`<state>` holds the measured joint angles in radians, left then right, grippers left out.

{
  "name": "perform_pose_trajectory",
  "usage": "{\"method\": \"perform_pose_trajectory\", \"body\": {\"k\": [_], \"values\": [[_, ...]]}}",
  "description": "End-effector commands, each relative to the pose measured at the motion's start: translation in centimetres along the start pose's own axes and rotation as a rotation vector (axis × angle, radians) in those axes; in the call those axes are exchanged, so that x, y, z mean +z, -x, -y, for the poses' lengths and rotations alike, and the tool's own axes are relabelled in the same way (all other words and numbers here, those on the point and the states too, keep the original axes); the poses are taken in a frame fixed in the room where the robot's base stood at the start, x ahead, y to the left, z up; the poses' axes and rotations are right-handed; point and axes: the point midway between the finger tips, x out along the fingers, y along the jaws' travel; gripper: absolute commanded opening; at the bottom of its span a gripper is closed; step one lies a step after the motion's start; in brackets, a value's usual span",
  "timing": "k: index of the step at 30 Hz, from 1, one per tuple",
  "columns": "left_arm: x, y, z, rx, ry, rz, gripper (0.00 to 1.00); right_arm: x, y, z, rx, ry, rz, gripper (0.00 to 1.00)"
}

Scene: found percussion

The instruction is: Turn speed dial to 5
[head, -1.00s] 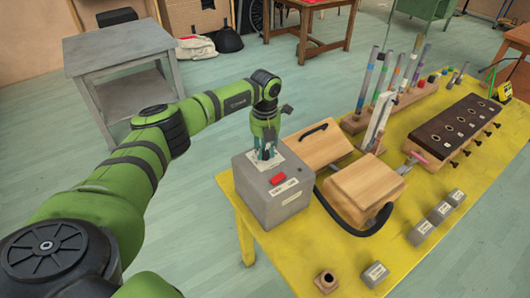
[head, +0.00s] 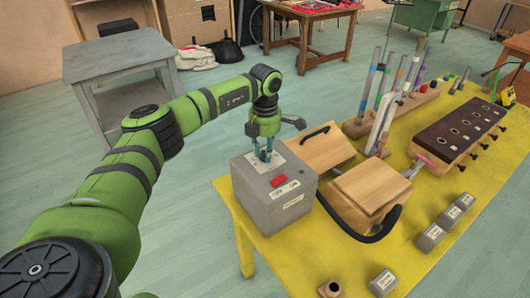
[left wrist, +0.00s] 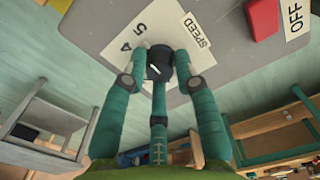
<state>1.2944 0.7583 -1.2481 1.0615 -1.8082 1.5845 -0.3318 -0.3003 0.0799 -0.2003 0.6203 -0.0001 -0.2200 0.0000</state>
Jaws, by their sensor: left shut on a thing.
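The grey control box (head: 275,205) stands at the near left corner of the yellow table. In the left wrist view, the black speed dial (left wrist: 160,62) has a white pointer mark and sits between my fingers. The numbers 4 and 5 (left wrist: 140,29) are printed at its upper left, and a SPEED label (left wrist: 196,31) is at its right. I cannot tell exactly which number the mark meets. My left gripper (head: 264,155) points down, shut on the dial. My right gripper is out of view.
Wooden flap boxes (head: 368,188) with black curved handles stand right of the control box. Grey labelled blocks (head: 431,237) lie near the table's right edge. A grey side table (head: 118,57) stands behind my left arm.

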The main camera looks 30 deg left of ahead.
Motion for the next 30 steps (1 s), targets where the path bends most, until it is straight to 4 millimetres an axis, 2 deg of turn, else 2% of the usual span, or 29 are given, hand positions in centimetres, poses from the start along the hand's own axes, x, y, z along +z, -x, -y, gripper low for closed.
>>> {"method": "perform_pose_trajectory", "body": {"k": [9, 26, 27, 28, 30], "values": [[-0.06, -0.16, 0.07, -0.003, -0.129, -0.003, 0.0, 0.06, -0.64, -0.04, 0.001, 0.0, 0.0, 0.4], [-0.06, -0.13, 0.09, -0.003, -0.159, -0.003, 0.0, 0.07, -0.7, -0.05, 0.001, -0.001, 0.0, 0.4], [-0.06, -0.14, 0.09, -0.003, -0.159, -0.004, 0.42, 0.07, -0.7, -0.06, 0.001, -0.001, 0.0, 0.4], [-0.06, -0.13, 0.09, -0.003, -0.158, -0.003, 0.54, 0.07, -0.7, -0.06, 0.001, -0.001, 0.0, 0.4], [-0.05, -0.11, 0.08, -0.002, -0.158, -0.003, 0.54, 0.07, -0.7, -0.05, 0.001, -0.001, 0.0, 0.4]]}}
